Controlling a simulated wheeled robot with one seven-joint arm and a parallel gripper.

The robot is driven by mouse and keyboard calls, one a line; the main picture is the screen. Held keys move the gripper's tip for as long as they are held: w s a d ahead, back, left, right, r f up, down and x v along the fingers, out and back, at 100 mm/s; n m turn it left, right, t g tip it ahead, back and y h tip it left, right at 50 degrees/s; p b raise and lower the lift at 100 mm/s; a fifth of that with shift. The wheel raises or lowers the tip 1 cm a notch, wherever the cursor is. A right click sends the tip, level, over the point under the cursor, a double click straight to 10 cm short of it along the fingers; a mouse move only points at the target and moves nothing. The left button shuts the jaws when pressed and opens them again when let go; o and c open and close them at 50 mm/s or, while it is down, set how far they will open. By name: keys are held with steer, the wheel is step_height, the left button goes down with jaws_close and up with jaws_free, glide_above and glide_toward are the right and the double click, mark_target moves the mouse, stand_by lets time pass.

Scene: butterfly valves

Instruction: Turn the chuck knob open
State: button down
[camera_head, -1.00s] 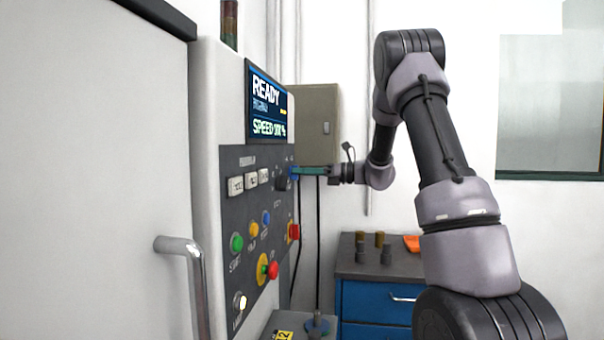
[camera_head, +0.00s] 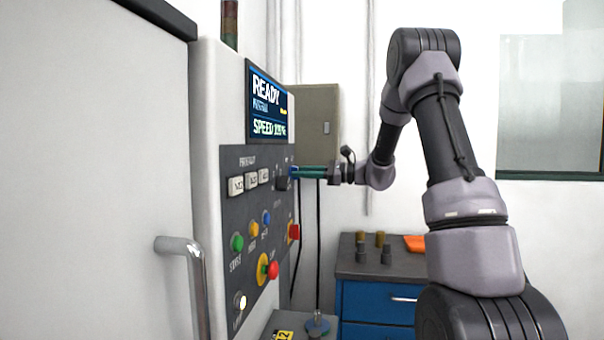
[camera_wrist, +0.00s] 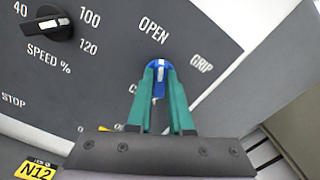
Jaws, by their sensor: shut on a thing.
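The blue chuck knob (camera_wrist: 158,64) with a white pointer mark sits on the dark machine panel in the wrist view. It also shows, small, at the panel's right edge in the head view (camera_head: 293,173). The label OPEN (camera_wrist: 153,28) is above it, GRIP (camera_wrist: 201,63) is to its right, and a label starting with C is mostly hidden by a finger. The white mark runs nearly up and down in the wrist picture. My gripper (camera_wrist: 159,77) has its green fingers shut on the knob, one on each side; it reaches the panel from the right in the head view (camera_head: 297,173).
A black speed knob (camera_wrist: 48,22) is left of the chuck knob. Coloured buttons and a red emergency stop (camera_head: 273,270) stand out lower on the panel. A grey door handle (camera_head: 190,260) projects at the front. A blue cabinet (camera_head: 375,300) stands behind, below my arm.

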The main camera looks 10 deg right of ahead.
steer(key=shift+f, duration=0.1)
stand_by(0.3)
steer(key=c, duration=0.8)
jaws_free()
steer(key=v, duration=1)
steer(key=shift+s+d, duration=0.2)
steer(key=shift+d, duration=0.15)
